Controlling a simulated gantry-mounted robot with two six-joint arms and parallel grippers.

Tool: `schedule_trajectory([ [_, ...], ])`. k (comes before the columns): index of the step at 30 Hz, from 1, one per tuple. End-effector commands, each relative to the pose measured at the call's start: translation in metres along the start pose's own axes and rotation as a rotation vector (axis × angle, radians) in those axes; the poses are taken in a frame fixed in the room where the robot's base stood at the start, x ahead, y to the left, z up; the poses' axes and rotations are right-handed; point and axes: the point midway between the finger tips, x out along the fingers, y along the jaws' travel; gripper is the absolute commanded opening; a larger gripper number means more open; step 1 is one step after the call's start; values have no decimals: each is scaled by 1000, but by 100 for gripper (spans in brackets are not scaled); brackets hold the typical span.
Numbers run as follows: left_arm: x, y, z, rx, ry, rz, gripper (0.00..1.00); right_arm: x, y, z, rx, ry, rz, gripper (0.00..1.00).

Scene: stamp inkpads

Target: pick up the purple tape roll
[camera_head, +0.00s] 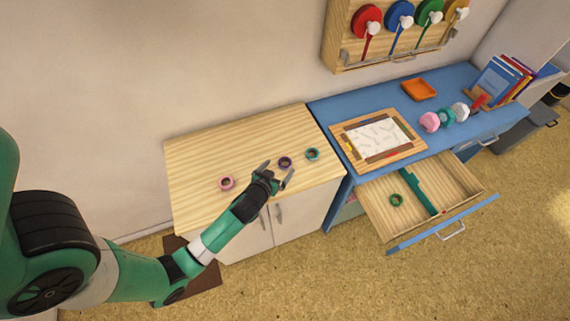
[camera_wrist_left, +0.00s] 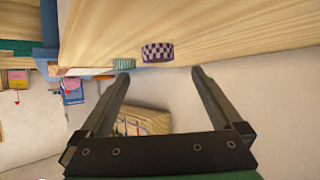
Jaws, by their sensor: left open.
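The purple tape roll (camera_head: 285,162) lies on the wooden top of the cabinet, between a pink roll (camera_head: 227,183) and a teal roll (camera_head: 312,154). In the left wrist view the purple tape roll (camera_wrist_left: 157,52) shows a checkered side and sits ahead of the fingertips, roughly between them; the teal roll (camera_wrist_left: 124,64) is beside it. My left gripper (camera_head: 277,175) is open and empty, just in front of the purple roll and apart from it in the wrist view. Its open fingers (camera_wrist_left: 160,72) also show there. My right gripper is not in view.
The wooden cabinet top (camera_head: 200,150) is mostly clear.

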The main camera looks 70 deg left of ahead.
Motion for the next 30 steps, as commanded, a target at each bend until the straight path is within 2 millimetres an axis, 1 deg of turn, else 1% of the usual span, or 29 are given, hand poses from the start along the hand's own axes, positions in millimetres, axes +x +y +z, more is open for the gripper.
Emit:
schedule_trajectory([
  [2, 7, 0, 2, -1, 0, 0, 100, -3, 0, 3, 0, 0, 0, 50],
  [6, 33, 1, 9, -1, 0, -1, 100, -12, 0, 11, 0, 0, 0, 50],
  [9, 46, 1, 7, -1, 1, 0, 100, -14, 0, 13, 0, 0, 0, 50],
  [12, 51, 1, 6, 0, 0, 1, 100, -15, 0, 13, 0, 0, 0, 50],
  [17, 51, 1, 5, 0, 0, 1, 100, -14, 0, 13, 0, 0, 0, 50],
  [18, 51, 1, 5, 0, 0, 1, 96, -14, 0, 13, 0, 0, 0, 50],
  [20, 51, 1, 5, 0, 0, 1, 86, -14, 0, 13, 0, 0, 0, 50],
  [24, 51, 1, 5, 0, 0, 1, 60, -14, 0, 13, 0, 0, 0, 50],
  [29, 51, 1, 5, 0, 0, 1, 32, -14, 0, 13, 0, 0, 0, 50],
  [30, 51, 1, 5, 0, 0, 1, 24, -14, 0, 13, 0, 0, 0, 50],
])
